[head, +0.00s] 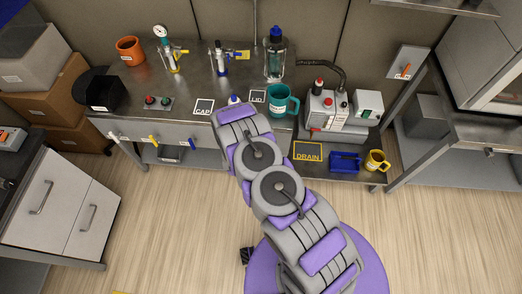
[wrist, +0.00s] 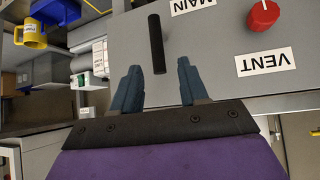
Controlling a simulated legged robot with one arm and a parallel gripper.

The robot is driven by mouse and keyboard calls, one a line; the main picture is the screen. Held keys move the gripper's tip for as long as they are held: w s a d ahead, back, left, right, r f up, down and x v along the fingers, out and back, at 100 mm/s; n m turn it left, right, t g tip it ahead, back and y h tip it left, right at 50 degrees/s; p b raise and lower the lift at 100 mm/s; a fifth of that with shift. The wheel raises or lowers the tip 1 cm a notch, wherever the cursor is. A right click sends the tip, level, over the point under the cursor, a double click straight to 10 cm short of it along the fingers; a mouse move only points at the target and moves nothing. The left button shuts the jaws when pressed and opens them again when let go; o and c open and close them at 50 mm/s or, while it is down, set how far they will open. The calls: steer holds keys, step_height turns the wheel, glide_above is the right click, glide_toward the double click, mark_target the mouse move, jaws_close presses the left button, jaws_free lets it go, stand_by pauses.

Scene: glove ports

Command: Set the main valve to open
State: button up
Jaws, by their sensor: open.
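In the wrist view, a black bar handle (wrist: 157,38) stands out on a grey panel beside an upside-down MAIN label (wrist: 192,5). It runs nearly vertical in the picture. My gripper (wrist: 158,66) is open, with blue-grey fingers on either side of the handle's lower end. The fingers look apart from the handle; how deep it sits between them I cannot tell. A red knob (wrist: 264,14) with a VENT label (wrist: 265,62) is to the right on the same panel. In the head view, my arm hides the gripper and the black handle.
The bench (head: 195,85) holds a teal mug (head: 282,104), a bottle (head: 275,55) and a pump unit (head: 322,108). A lower shelf holds a DRAIN sign (head: 307,152), blue bin (head: 345,163) and yellow mug (head: 376,161).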

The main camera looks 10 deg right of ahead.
steer(key=v, duration=1)
steer(key=shift+p, duration=0.4)
steer(key=shift+a+f, duration=0.1)
steer(key=shift+f, duration=0.05)
steer(key=w+a+r+g+y, duration=0.2)
steer(key=a+r+y, duration=0.2)
steer(key=a+r, duration=0.55)
steer(key=s+r+n+g+y+b, duration=0.1)
steer(key=s+r+n+y, duration=0.15)
steer(key=r, duration=0.55)
steer(key=s+r+n+g+y, duration=0.1)
steer(key=s+r+g, duration=0.15)
steer(key=r, duration=0.55)
steer(key=s+d+r+g+h, duration=0.1)
steer(key=s+d+r, duration=0.4)
steer(key=s, duration=0.5)
steer(key=s+d+r+n+g+h, duration=0.1)
steer(key=s+d+r, duration=0.4)
steer(key=s+r, duration=0.2)
steer(key=s+d+r+n+g+h, duration=0.1)
steer(key=s+d+r, duration=0.4)
steer(key=s, duration=0.7)
steer(key=shift+s+d+r+g+b, duration=0.2)
steer(key=shift+s+r+g+b, duration=0.2)
steer(key=shift+r+g, duration=0.15)
